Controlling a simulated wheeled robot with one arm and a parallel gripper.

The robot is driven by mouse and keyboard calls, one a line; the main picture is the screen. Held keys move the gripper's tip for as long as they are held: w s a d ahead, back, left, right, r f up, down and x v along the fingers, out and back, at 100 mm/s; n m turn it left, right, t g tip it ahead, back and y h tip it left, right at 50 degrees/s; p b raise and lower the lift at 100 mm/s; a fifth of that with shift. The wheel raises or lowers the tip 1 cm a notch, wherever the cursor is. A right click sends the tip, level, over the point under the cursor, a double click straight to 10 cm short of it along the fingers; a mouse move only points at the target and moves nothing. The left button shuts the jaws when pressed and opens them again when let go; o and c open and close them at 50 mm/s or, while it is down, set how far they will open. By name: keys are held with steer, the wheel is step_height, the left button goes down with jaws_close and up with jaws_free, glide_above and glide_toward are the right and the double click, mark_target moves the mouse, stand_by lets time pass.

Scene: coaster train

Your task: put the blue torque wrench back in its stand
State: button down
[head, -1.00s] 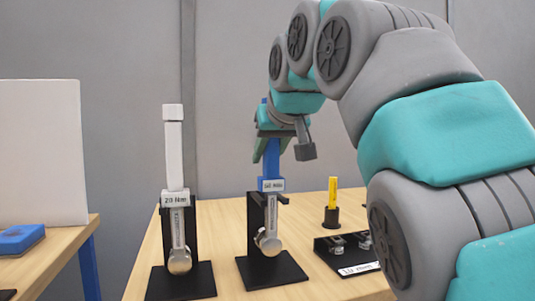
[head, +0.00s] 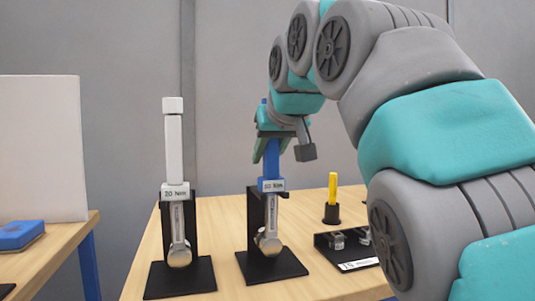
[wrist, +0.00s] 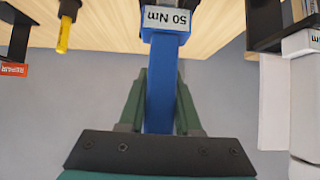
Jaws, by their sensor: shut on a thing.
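The blue torque wrench (head: 271,162) is upright at its black stand (head: 255,225), with its label and round metal head low in front of the stand's upright plate. Its label reads 50 Nm in the wrist view (wrist: 166,18). My gripper (head: 268,140) is shut on the blue handle above the label. In the wrist view its green fingers (wrist: 160,100) lie on both sides of the handle. From these views I cannot tell whether the wrench rests fully in the stand's holder.
A white-handled wrench labelled 20 Nm (head: 174,145) stands in a black stand (head: 160,280) to the left. A yellow marker (head: 333,188) in a black holder and a black tray (head: 330,258) are to the right. A blue object (head: 18,235) lies on another table at far left.

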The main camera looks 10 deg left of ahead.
steer(key=shift+f, duration=0.1)
steer(key=c, duration=0.5)
jaws_free()
steer(key=shift+f, duration=0.1)
